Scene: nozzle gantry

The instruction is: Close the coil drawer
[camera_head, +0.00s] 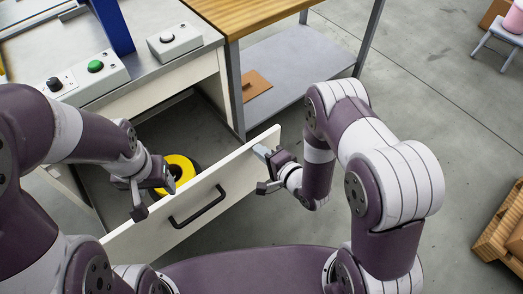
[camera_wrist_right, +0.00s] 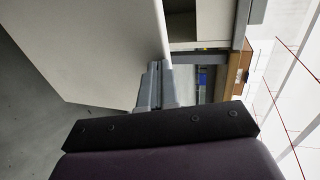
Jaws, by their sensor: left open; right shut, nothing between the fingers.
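The coil drawer (camera_head: 228,190) is pulled out from the white cabinet, with its white front panel and black bar handle (camera_head: 198,207) facing me. A yellow coil (camera_head: 179,171) with a dark centre lies inside it. My left gripper (camera_head: 156,197) is open near the left part of the drawer, partly in front of the coil; I cannot tell whether it touches the panel. My right gripper (camera_head: 265,168) is shut and empty at the right end of the drawer front. In the right wrist view its fingertips (camera_wrist_right: 158,72) are at the edge of the white panel (camera_wrist_right: 105,50), seemingly touching it.
The cabinet top holds a control box with a green button (camera_head: 95,66), a second small box (camera_head: 174,42) and a blue post (camera_head: 112,22). A wooden-topped table (camera_head: 240,14) with a lower shelf stands to the right. A wooden pallet (camera_head: 500,232) lies far right on open floor.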

